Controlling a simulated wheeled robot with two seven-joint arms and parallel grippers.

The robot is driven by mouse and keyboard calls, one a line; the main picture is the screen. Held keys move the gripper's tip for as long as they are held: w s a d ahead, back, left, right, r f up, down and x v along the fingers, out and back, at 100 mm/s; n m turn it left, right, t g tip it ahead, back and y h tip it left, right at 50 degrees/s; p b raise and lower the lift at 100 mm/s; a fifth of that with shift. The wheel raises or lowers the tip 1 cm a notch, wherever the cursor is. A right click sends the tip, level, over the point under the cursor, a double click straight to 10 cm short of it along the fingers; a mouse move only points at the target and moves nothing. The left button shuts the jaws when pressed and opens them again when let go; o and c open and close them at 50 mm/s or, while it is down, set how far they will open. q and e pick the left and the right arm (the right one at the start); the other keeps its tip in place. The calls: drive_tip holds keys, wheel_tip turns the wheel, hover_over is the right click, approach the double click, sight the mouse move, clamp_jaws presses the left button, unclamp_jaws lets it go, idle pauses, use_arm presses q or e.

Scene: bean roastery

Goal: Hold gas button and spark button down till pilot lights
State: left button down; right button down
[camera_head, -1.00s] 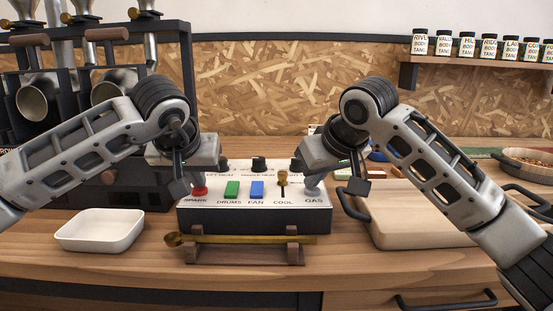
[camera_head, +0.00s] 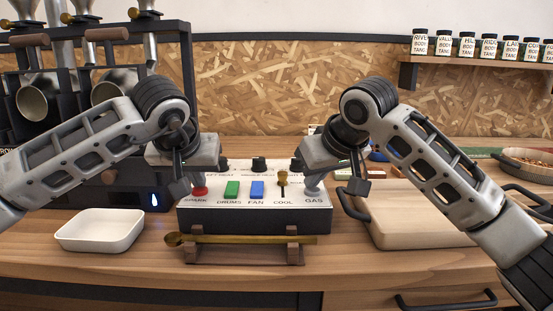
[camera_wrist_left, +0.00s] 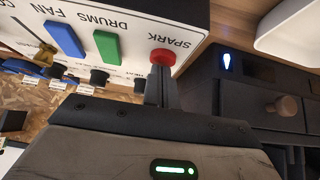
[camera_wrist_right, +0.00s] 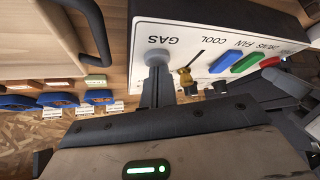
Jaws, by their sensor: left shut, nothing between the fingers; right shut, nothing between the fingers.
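The control box (camera_head: 255,222) stands on the counter with labels SPARK, DRUMS, FAN, COOL and GAS. My left gripper (camera_wrist_left: 160,75) is shut, its fingertips at the red SPARK button (camera_wrist_left: 162,57), seeming to touch it. The red button also shows in the head view (camera_head: 199,191). My right gripper (camera_wrist_right: 158,70) is shut, its fingertips at the grey GAS button (camera_wrist_right: 157,57), seeming to touch it. How far each button is pressed I cannot tell. A blue-white pilot flame (camera_head: 155,199) glows in a small window on the dark roaster; the left wrist view shows it too (camera_wrist_left: 227,62).
A brass-coloured scoop (camera_head: 245,239) lies on a wooden rest before the box. Between the buttons are a green switch (camera_head: 232,189), a blue switch (camera_head: 257,189) and a brass lever (camera_head: 282,182).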

use_arm(q)
wheel_tip(320, 180, up, 8)
idle(0.8)
